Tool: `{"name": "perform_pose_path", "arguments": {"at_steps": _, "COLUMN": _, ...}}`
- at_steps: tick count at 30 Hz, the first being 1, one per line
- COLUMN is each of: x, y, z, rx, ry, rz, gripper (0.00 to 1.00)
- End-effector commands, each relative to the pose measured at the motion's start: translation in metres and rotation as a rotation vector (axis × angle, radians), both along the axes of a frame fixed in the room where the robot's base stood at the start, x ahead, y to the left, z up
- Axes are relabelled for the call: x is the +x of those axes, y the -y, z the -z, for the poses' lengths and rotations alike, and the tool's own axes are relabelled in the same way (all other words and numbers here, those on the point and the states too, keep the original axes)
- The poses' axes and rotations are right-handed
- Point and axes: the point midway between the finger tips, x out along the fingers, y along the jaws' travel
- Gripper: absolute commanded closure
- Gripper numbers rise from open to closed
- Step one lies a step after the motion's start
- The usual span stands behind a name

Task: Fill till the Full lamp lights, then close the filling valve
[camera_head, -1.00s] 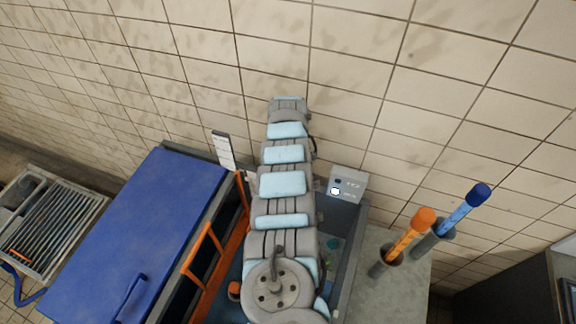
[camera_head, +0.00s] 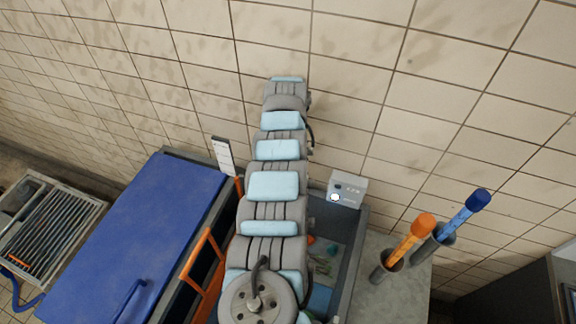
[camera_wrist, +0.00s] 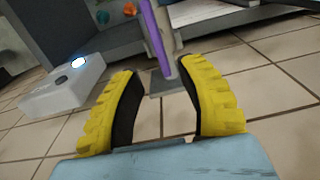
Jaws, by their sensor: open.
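My gripper (camera_wrist: 163,98) is in the wrist view with its two yellow, black-lined fingers apart and nothing between their pads. Beyond the fingertips are a thin purple bar (camera_wrist: 154,35) and a grey upright post (camera_wrist: 167,62); I cannot tell whether either belongs to the filling valve. A pale lamp box (camera_head: 346,190) stands by the tiled wall with one dark lamp and one white lit lamp (camera_head: 334,197). Its lettering is too small to read. The lamp box (camera_wrist: 62,92) also shows in the wrist view, left of my gripper. My arm hides the gripper in the head view.
A grey-walled tank (camera_head: 352,262) with small items inside lies under my arm. An orange rail (camera_head: 204,272) and a blue cover (camera_head: 140,235) are to its left. Orange (camera_head: 410,240) and blue (camera_head: 465,212) handled tools stand in holders at right. The tiled wall is close behind.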

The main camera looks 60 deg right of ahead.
Motion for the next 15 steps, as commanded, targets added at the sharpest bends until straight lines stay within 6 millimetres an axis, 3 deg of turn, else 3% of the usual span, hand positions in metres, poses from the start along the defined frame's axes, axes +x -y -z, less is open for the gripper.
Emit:
{"name": "perform_pose_path", "arguments": {"at_steps": 6, "x": -0.001, "y": 0.0, "z": -0.029, "rx": -0.001, "ry": -0.001, "rz": 0.0, "gripper": 0.61}}
{"name": "perform_pose_path", "arguments": {"at_steps": 15, "x": -0.001, "y": 0.0, "z": -0.039, "rx": 0.0, "ry": -0.002, "rz": 0.0, "gripper": 0.61}}
